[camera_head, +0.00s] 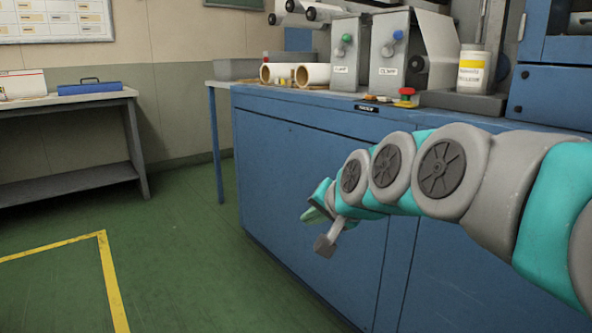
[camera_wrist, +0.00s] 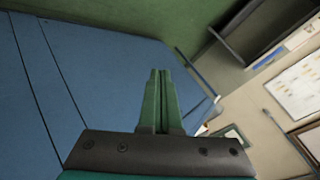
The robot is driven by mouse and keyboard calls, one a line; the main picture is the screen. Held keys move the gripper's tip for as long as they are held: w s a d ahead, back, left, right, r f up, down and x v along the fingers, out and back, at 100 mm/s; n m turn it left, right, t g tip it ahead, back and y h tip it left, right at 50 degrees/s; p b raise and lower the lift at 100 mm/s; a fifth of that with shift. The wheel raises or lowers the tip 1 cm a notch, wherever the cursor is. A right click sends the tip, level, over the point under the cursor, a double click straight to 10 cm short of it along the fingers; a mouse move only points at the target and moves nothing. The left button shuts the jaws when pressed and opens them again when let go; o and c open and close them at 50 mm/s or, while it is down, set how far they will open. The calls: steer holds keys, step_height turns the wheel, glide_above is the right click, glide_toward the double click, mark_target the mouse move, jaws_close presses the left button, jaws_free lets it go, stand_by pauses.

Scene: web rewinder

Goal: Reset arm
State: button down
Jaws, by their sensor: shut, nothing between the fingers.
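My arm reaches in from the right in the head view, grey and teal, in front of the blue cabinet (camera_head: 290,170). My gripper (camera_head: 316,214) is at its far end, beside the cabinet front and below the cabinet top. In the wrist view my gripper (camera_wrist: 159,75) shows its two green fingers side by side, shut with nothing between them. The blue cabinet front (camera_wrist: 100,70) lies behind and to the left of the fingers there.
On the cabinet top stand two grey clamp units (camera_head: 397,55), cardboard rolls (camera_head: 312,75), a red button (camera_head: 406,94) and a white container with a yellow label (camera_head: 473,72). A side table (camera_head: 70,98) holds a blue case (camera_head: 90,88). Green floor (camera_head: 165,255) at left is clear.

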steer(key=s+d+f+n+g+h, duration=0.2)
steer(key=s+d+f+g, duration=0.2)
steer(key=s+f, duration=0.5)
steer(key=s+d+f+n+g+h, duration=0.1)
steer(key=s+d+f+g, duration=0.4)
steer(key=s, duration=0.7)
steer(key=s+d+f+n+g+h, duration=0.2)
steer(key=s+d+f, duration=0.1)
steer(key=s+f, duration=0.65)
step_height(320, 180, up, 15)
steer(key=s+p, duration=0.2)
steer(key=p, duration=1.1)
steer(key=shift+s+f, duration=0.2)
steer(key=shift+s, duration=0.1)
